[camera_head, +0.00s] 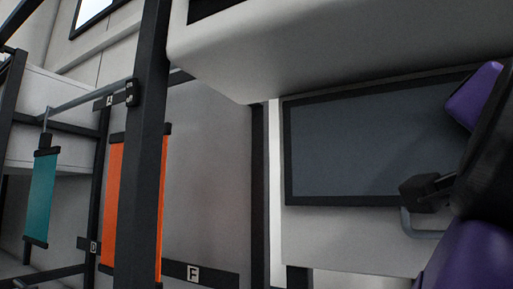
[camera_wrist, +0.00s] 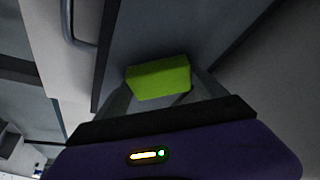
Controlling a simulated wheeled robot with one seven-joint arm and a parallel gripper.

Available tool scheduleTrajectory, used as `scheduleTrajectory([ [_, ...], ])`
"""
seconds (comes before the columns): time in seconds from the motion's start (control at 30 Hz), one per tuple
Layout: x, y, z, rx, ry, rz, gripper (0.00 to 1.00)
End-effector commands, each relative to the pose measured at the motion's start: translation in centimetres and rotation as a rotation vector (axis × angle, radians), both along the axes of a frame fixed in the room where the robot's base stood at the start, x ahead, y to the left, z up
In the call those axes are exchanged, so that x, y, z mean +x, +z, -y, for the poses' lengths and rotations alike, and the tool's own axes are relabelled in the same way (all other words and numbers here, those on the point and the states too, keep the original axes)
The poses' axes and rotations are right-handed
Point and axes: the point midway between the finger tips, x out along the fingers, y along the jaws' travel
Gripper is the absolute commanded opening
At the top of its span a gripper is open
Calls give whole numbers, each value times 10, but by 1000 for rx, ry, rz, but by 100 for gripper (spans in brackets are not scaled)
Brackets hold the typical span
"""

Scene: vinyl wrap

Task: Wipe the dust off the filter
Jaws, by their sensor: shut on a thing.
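The filter looks to be the flat grey-blue panel (camera_head: 370,140) in a dark frame, at the right of the head view. Part of a grey panel (camera_wrist: 185,35) also fills the middle of the wrist view. My gripper (camera_wrist: 160,90) is shut on a lime-green block (camera_wrist: 158,78), which looks like a sponge. The block is in front of the panel; I cannot tell whether it touches. In the head view my gripper (camera_head: 428,190) is over the panel's lower right corner, and the block is hidden. I cannot make out any dust.
A grey bar handle (camera_head: 412,226) sits near the panel's lower edge. A pale housing (camera_head: 330,50) overhangs the panel. At the left, a dark post (camera_head: 147,140) stands by an orange strip (camera_head: 116,200) and a teal strip (camera_head: 40,198) on a frame.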

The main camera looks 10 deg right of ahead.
Motion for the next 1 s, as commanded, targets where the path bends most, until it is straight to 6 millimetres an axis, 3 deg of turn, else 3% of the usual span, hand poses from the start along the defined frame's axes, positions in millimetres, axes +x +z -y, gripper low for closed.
scheduleTrajectory([
  [1.0, 32, -1, -45, -2, 3, -4, 48],
])
